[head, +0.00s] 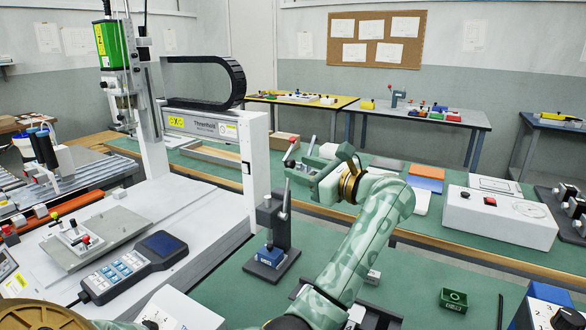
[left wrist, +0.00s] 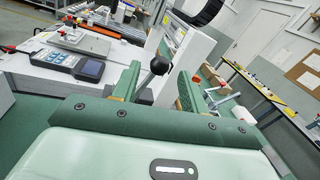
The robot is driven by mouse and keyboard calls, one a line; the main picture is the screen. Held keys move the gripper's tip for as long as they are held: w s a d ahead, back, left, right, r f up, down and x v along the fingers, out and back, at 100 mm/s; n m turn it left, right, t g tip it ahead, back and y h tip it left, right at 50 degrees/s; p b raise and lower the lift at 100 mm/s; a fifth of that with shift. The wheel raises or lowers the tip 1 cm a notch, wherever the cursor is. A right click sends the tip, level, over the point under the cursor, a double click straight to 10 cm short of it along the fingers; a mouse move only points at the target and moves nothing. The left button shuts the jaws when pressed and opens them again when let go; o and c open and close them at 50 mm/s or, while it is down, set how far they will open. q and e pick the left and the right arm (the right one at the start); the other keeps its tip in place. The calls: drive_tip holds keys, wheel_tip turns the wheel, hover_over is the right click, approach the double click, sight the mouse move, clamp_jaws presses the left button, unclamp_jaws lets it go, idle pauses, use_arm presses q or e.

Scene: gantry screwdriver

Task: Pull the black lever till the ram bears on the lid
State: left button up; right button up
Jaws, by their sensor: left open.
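A small dark grey press (head: 268,217) stands on the green bench in the middle of the head view. Its lever is a grey rod (head: 285,202) pointing up, with a black ball knob (head: 290,163). A blue block with a white label (head: 270,254) sits low on the press base; I cannot tell whether the ram touches its top. My left gripper (head: 304,168) is open at the lever's upper end. In the left wrist view the black knob (left wrist: 159,65) shows between the two open fingers (left wrist: 157,86), with gaps on both sides. My right gripper is not in view.
A white gantry frame (head: 256,165) rises just left of the press. A handheld keypad (head: 130,272) lies to its left. A white control box (head: 500,216) stands to the right.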

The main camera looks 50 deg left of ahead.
sight(294, 165)
use_arm(q)
drive_tip(key=a, duration=0.3)
drive_tip(key=shift+s+f, duration=0.1)
drive_tip(key=shift+s, duration=0.05)
drive_tip(key=shift+a+b, duration=0.3)
drive_tip(key=shift+a, duration=0.2)
drive_tip(key=shift+s, duration=0.1)
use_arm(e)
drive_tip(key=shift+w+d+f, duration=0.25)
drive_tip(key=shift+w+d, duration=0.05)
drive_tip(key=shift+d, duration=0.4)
use_arm(q)
clamp_jaws()
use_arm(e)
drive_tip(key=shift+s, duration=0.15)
